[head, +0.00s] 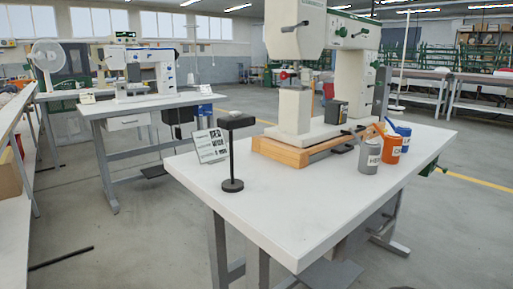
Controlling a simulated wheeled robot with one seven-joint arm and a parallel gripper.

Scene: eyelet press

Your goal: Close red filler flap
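The eyelet press (294,108) stands on the white table at the right. A small red part (284,75) shows on its front below the head. I cannot tell whether this is the red filler flap, nor whether it is open or shut. My gripper is not in view.
A black stand (232,160) and a printed card (210,146) are at the left of the white table (290,215). Its front is clear.

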